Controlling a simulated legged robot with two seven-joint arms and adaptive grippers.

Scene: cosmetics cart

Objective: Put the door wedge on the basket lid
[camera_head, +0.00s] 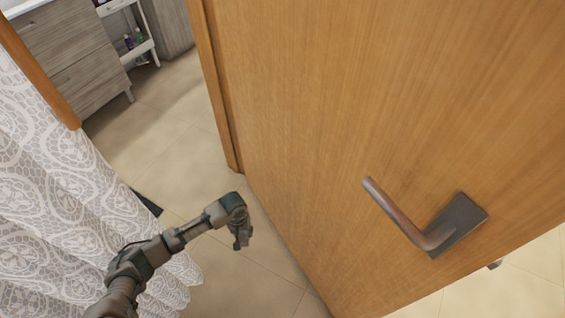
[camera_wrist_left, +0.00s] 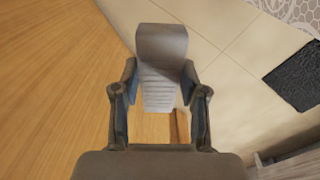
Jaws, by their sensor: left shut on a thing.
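The door wedge (camera_wrist_left: 160,60), grey with a ridged face, is between the two fingers of my left gripper (camera_wrist_left: 160,95) in the left wrist view. The fingers are shut on its sides. In the head view my left gripper (camera_head: 242,238) hangs above the tiled floor, just left of the wooden door; the wedge cannot be made out there. I cannot see the basket lid in either view. My right gripper is out of view.
A large wooden door (camera_head: 370,110) with a metal handle (camera_head: 400,215) fills the right. A white lace curtain (camera_head: 75,190) hangs at the left. A grey cabinet (camera_head: 75,55) and a white cart (camera_head: 135,30) stand beyond. A dark mat (camera_wrist_left: 296,76) lies on the floor.

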